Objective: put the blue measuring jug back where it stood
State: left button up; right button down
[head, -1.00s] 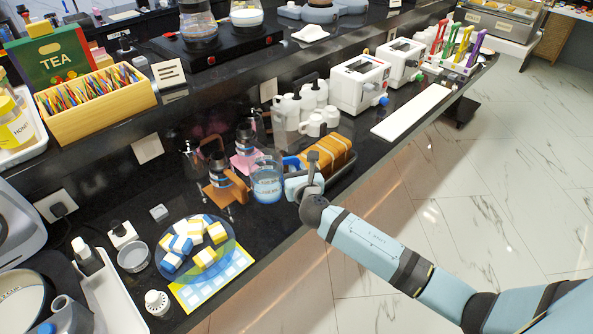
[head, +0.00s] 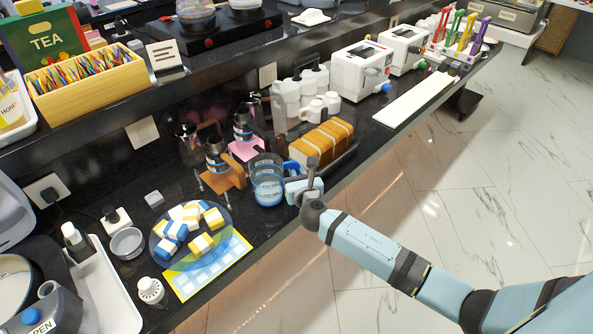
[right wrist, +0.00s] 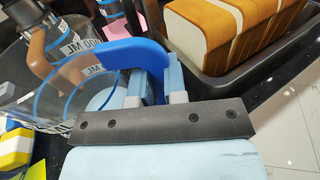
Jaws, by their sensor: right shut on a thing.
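The blue measuring jug (head: 267,184), clear with blue markings, is upright near the counter's front edge, left of the bread loaf. My right gripper (head: 294,186) comes from the front right and is shut on the jug's blue handle. In the right wrist view, the handle (right wrist: 134,53) passes between the fingers of the gripper (right wrist: 158,88), and the jug's clear wall (right wrist: 70,95) shows at the left. I cannot tell whether the jug's base touches the counter. My left gripper is not in view.
The sliced loaf (head: 321,141) on its black tray (head: 340,163) is close at the right. Metal pitchers on a brown stand (head: 222,180) and a pink mat (head: 246,148) stand close left and behind. A blue plate of cubes (head: 222,249) is further left.

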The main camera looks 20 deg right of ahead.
jog(key=shift+f+b, duration=0.55)
jog(key=shift+f, duration=0.3)
dwell(0.4)
jog(key=c, duration=1.3)
grip_release()
jog(key=shift+r, duration=0.1)
jog(key=shift+c, duration=0.2)
jog(key=shift+s+f, duration=0.1)
jog(key=shift+f, duration=0.25)
jog(key=shift+s+a, duration=0.1)
jog(key=shift+s, duration=0.3)
jog(key=shift+s+a+r+p, duration=0.1)
jog(key=shift+s+p, duration=0.3)
jog(key=shift+s, duration=0.35)
jog(key=shift+s+a+r+p, duration=0.1)
jog(key=shift+s+p, duration=0.3)
jog(key=shift+s, duration=0.3)
jog(key=shift+s+a+p, duration=0.2)
jog(key=shift+s+p, duration=0.15)
jog(key=shift+s, duration=0.75)
